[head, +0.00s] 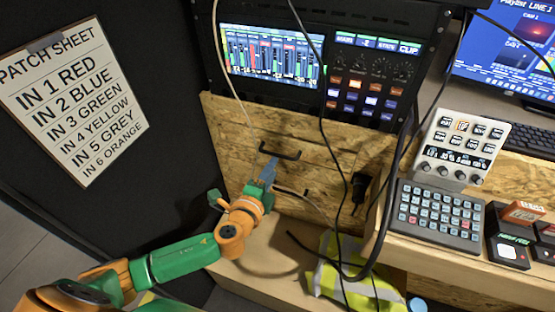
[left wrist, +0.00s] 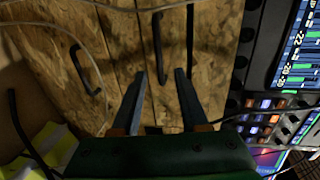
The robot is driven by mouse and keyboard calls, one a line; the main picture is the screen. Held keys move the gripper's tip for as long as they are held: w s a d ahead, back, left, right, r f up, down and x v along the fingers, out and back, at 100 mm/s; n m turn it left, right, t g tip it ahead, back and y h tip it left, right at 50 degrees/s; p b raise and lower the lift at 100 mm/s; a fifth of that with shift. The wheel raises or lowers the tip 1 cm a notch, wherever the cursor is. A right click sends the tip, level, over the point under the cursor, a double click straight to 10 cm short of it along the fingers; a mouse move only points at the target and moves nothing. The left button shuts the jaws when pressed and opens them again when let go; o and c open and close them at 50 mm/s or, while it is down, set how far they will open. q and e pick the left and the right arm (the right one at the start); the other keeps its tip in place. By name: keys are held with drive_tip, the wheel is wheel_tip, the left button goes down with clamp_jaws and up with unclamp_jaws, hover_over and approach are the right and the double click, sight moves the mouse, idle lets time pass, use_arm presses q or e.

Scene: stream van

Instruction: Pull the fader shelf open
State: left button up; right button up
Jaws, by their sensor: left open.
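The fader shelf is a chipboard front (head: 235,120) below the mixer rack, with a black bar handle (head: 283,152). In the left wrist view, a black handle (left wrist: 158,45) lies just beyond and between the fingertips. My left gripper (head: 269,164) is open at the handle in the head view, and both its fingers show in the left wrist view (left wrist: 161,76). I cannot tell whether they touch the handle. The shelf front looks flush with the panel around it. My right gripper is not in view.
A lower handle (left wrist: 85,70) sits on the panel beneath. Cables (head: 325,125) hang across the wooden front. A yellow vest (head: 335,275) lies on the ledge below. A keypad (head: 438,216) and controller (head: 455,148) stand on the desk at right.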

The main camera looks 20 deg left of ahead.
use_arm(q)
drive_tip(key=x, duration=0.6)
drive_tip(key=shift+a+b, duration=0.3)
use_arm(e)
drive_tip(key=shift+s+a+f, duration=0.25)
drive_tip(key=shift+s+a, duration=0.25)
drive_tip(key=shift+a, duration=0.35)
use_arm(q)
drive_tip(key=shift+f, duration=0.1)
drive_tip(key=c, duration=0.6)
clamp_jaws()
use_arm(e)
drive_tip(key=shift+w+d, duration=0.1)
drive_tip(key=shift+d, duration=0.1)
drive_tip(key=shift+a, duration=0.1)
